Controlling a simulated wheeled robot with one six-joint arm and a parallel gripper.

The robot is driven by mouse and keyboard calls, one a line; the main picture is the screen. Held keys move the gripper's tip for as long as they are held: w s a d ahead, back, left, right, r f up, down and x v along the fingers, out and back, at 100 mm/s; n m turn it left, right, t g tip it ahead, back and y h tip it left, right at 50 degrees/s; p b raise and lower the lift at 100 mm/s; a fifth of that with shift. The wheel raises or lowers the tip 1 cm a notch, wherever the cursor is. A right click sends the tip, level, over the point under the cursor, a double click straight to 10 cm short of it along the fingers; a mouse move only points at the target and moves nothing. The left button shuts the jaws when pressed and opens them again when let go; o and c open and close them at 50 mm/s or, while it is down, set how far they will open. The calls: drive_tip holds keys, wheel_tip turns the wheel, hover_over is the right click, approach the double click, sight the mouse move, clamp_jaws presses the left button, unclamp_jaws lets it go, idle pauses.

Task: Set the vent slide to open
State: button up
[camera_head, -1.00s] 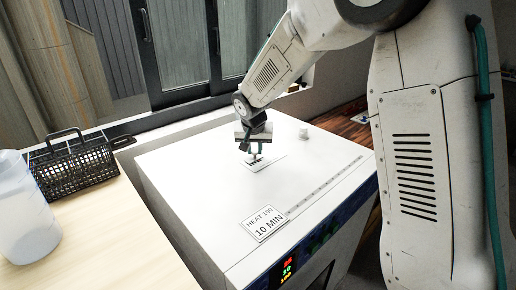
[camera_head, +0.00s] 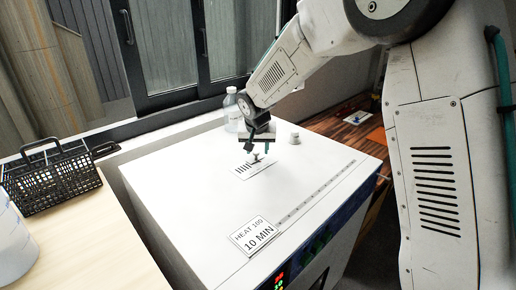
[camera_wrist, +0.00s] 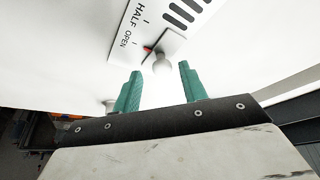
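The vent slide is a pale round knob (camera_wrist: 162,64) on a small white plate on top of the white oven (camera_head: 190,180). In the wrist view its red pointer (camera_wrist: 148,49) sits beside the tick at the word OPEN on the printed label (camera_wrist: 127,30); the HALF mark is farther along. My gripper (camera_wrist: 160,68) is open, its two green fingers apart and nothing held. The knob shows between and just beyond the fingertips. In the head view my gripper (camera_head: 262,150) is just above the knob (camera_head: 256,157), with dark vent slots beside it.
A sign reading HEAT 100, 10 MIN (camera_head: 255,236) lies near the oven top's front edge. A small white knob (camera_head: 295,138) stands right of my gripper. A black wire basket (camera_head: 55,180) stands at left. Much of the oven top is clear.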

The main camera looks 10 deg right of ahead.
drive_tip(key=v, duration=0.7)
drive_tip(key=shift+s+r, duration=0.25)
drive_tip(key=shift+r, duration=0.1)
drive_tip(key=s+d+r+n+g, duration=0.1)
drive_tip(key=s+d, duration=0.3)
drive_tip(key=s, duration=0.9)
drive_tip(key=s+d+r+g, duration=0.1)
drive_tip(key=s+d, duration=0.3)
drive_tip(key=s, duration=1)
drive_tip(key=s+d+r+n+y, duration=0.1)
drive_tip(key=s+d+r, duration=0.2)
drive_tip(key=s, duration=1)
drive_tip(key=shift+s+d+n+g, duration=0.3)
drive_tip(key=shift+s+d+g, duration=0.05)
drive_tip(key=shift+d+g, duration=0.1)
